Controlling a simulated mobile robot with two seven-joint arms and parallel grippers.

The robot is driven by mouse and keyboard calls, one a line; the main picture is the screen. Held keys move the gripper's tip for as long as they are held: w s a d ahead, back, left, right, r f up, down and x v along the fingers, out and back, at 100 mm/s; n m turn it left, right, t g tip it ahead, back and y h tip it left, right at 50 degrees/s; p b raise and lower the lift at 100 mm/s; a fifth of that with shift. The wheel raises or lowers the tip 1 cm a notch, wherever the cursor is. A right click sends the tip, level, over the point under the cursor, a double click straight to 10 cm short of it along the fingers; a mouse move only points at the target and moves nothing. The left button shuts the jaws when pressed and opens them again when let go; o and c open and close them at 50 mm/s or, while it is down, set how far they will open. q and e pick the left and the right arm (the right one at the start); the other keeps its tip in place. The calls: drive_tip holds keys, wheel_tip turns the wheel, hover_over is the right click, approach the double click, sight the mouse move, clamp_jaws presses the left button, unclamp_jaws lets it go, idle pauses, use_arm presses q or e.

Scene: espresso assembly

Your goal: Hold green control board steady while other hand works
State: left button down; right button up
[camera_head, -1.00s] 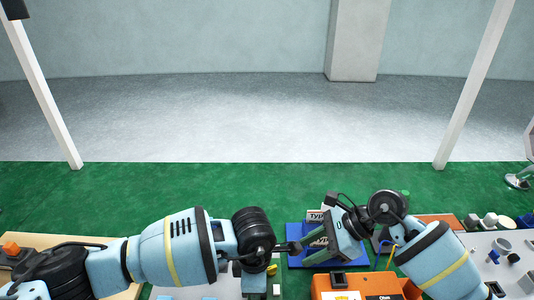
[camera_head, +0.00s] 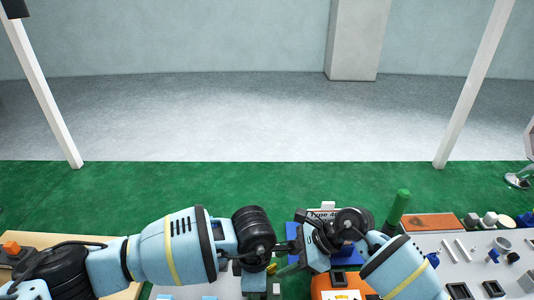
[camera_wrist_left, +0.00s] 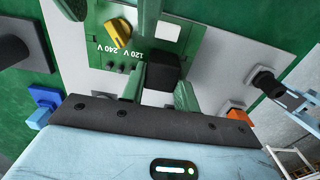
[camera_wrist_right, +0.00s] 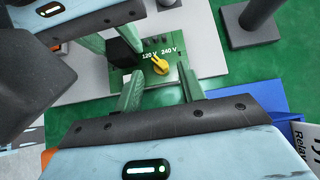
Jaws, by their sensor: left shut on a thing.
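The green control board (camera_wrist_left: 180,42), marked 120 V and 240 V, lies flat on a light plate in the left wrist view. It carries a yellow knob (camera_wrist_left: 121,32) and a black block (camera_wrist_left: 163,70). My left gripper (camera_wrist_left: 163,90) is shut on the board by this block. In the right wrist view the knob (camera_wrist_right: 160,66) shows on the board (camera_wrist_right: 143,75), beside the block (camera_wrist_right: 122,50). My right gripper (camera_wrist_right: 160,88) is open, its fingers apart around the knob's place in the picture. Contact with the knob cannot be told. In the head view the arms hide most of the board.
A blue bin (camera_wrist_right: 260,100) with a label stands close to my right gripper. A dark post (camera_wrist_right: 252,25) rises behind the board.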

drive_tip(key=shift+x, duration=1.15)
drive_tip(key=c, duration=0.8)
drive_tip(key=shift+s+m+t+h, duration=0.15)
drive_tip(key=shift+s+m+t, duration=0.05)
drive_tip(key=shift+m+t, duration=0.8)
drive_tip(key=shift+s+m+t+h, duration=0.15)
drive_tip(key=shift+m+t, duration=0.55)
drive_tip(key=shift+m, duration=0.5)
drive_tip(key=shift+c, duration=0.3)
